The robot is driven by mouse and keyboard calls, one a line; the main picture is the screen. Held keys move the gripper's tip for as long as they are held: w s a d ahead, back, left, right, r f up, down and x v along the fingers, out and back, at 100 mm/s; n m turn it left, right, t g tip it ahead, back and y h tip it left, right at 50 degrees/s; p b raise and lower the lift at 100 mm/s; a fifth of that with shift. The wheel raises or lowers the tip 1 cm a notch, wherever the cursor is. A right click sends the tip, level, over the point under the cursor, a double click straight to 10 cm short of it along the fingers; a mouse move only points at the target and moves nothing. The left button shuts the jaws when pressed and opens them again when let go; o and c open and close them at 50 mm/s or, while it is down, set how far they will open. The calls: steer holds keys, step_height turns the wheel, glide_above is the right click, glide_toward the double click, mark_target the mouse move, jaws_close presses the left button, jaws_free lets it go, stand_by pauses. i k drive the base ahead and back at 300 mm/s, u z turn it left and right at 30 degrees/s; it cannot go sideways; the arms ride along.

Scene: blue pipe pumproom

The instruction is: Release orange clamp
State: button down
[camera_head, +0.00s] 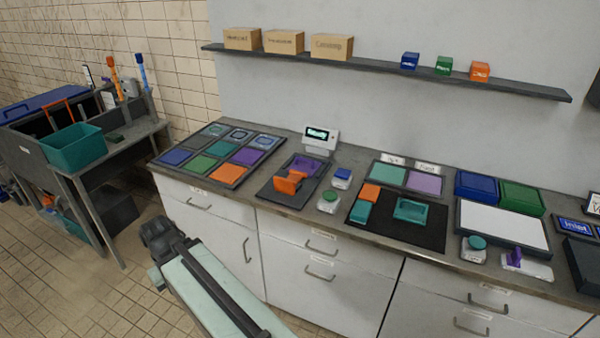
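An orange clamp-like piece (289,183) sits on a dark board (268,189) on the counter, left of the middle. It stands in front of a purple holder (304,167) and seems to touch it; at this size I cannot tell how it grips. My arm reaches up from the bottom edge, in front of the drawers. Its dark end, which looks like my gripper (158,236), is left of and below the counter edge, well apart from the orange piece. I cannot make out its fingers, and nothing shows held in it.
A tile board (207,172) lies left of the dark board. Small blue and green buttons and a black mat (425,226) lie right of it. A display (319,138) stands behind. A shelf (385,69) with boxes hangs above. A side bench with a teal bin (76,149) is left.

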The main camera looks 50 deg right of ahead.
mark_target(288, 185)
steer(key=u, duration=0.1)
steer(key=i, duration=0.95)
steer(key=z, duration=0.05)
